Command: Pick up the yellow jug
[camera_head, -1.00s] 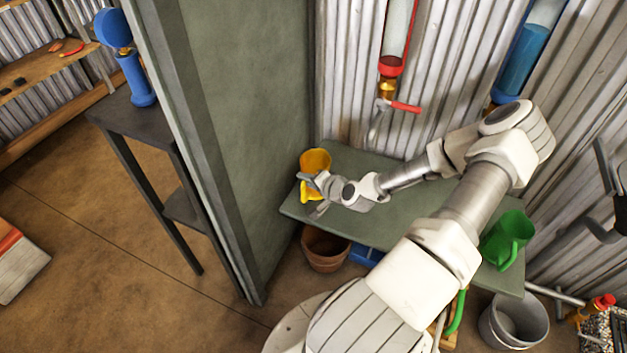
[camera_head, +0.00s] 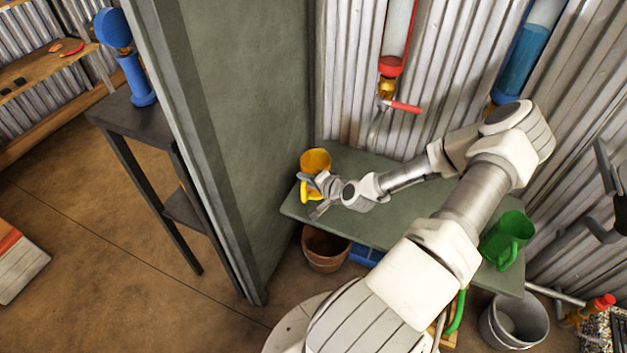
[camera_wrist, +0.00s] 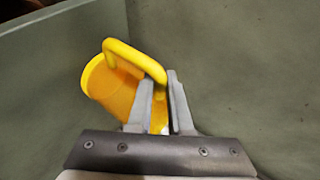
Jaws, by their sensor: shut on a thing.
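The yellow jug (camera_head: 315,161) is at the left end of the green bench (camera_head: 405,217), near the green partition. In the wrist view the jug (camera_wrist: 103,88) shows with its looped handle (camera_wrist: 135,57) towards my gripper (camera_wrist: 160,88). My gripper (camera_head: 309,193) is at the jug's near side, its two fingers close together around the lower part of the handle. The fingers hide part of the handle and the jug's side. I cannot tell whether the jug's base touches the bench.
A green jug (camera_head: 507,238) stands at the bench's right end. The tall green partition (camera_head: 240,120) is close to the left of the yellow jug. A red-handled tap (camera_head: 402,106) hangs above the bench. A clay pot (camera_head: 325,250) and a metal bucket (camera_head: 515,322) are below.

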